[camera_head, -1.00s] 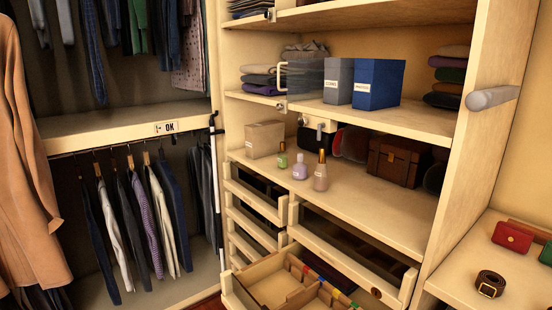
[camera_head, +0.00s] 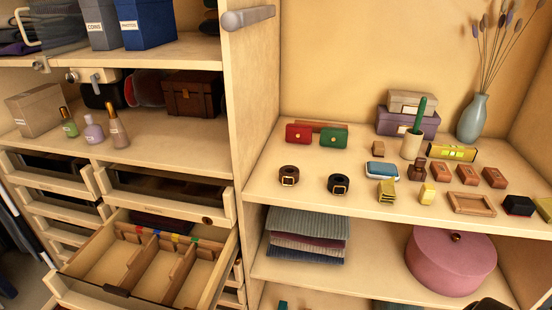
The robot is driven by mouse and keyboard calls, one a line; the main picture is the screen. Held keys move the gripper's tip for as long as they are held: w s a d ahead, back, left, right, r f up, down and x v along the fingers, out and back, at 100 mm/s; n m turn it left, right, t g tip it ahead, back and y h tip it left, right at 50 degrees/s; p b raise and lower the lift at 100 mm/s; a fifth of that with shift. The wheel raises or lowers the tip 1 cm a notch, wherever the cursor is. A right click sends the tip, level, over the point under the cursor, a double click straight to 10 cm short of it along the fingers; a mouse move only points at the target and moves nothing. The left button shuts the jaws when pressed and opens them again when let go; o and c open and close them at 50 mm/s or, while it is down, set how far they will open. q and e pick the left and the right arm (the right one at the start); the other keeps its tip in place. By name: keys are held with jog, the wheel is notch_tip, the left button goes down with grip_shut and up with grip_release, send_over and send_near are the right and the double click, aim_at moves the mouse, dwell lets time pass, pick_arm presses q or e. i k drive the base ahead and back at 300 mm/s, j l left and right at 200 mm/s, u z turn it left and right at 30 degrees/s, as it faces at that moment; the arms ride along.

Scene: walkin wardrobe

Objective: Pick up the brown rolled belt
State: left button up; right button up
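The brown rolled belt (camera_head: 288,176) lies on the pale wooden shelf top (camera_head: 262,186), near its left end, with its buckle facing front. A second, darker rolled belt (camera_head: 338,184) with a gold-toned buckle lies to its right, apart from it. Neither of my grippers can be made out in the view. Nothing touches or covers the brown belt.
Red (camera_head: 299,133) and green (camera_head: 333,137) cases lie behind the belts. A blue-topped box (camera_head: 382,172) and small blocks lie to the right. An open divided drawer (camera_head: 140,262) juts out at lower left. An upright panel (camera_head: 252,80) stands left of the shelf.

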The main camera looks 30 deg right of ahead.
aim_at(289, 175)
jog(key=z, duration=0.35)
jog(key=l+z, duration=0.15)
jog(key=z, duration=0.2)
jog(key=l+z, duration=0.1)
jog(key=z, duration=0.25)
